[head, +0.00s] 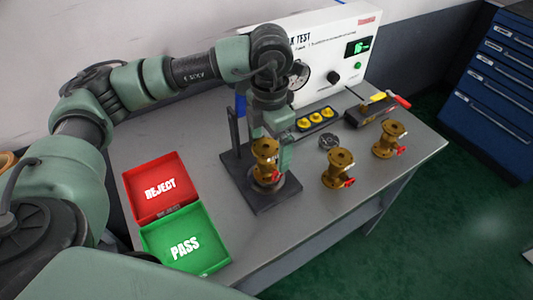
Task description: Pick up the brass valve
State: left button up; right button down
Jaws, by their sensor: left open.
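Three brass valves with red handles are in view. One brass valve (266,172) stands upright on the dark test stand (277,198). A second brass valve (337,168) and a third brass valve (388,139) stand on the grey table to the right. My left gripper (270,148) is open and points down at the top of the valve on the stand, with one finger on its right side. The arm hides part of the stand's back, and I cannot tell whether the fingers touch the valve. My right gripper is out of view.
A red REJECT tray (131,184) and a green PASS tray (222,262) lie at the left. A white leak test box (325,42) stands behind. A yellow-dotted strip (316,118), a dark round part (328,141) and a tool block (369,112) are nearby. The front right tabletop is clear.

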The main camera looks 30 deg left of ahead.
aim_at(270, 161)
pick_arm(q)
notch_tip(270, 161, down, 2)
jog(key=shift+s+f, duration=0.1)
jog(key=shift+f, duration=0.15)
jog(key=shift+f+p, duration=0.35)
jog(key=shift+f, duration=0.2)
notch_tip(270, 161, down, 4)
jog(key=shift+f+p, duration=0.2)
jog(key=shift+p, duration=0.6)
jog(key=shift+w+f, duration=0.2)
jog(key=shift+f, duration=0.05)
jog(key=c, duration=1.9)
jog(key=shift+r, duration=0.1)
jog(key=shift+c, duration=0.2)
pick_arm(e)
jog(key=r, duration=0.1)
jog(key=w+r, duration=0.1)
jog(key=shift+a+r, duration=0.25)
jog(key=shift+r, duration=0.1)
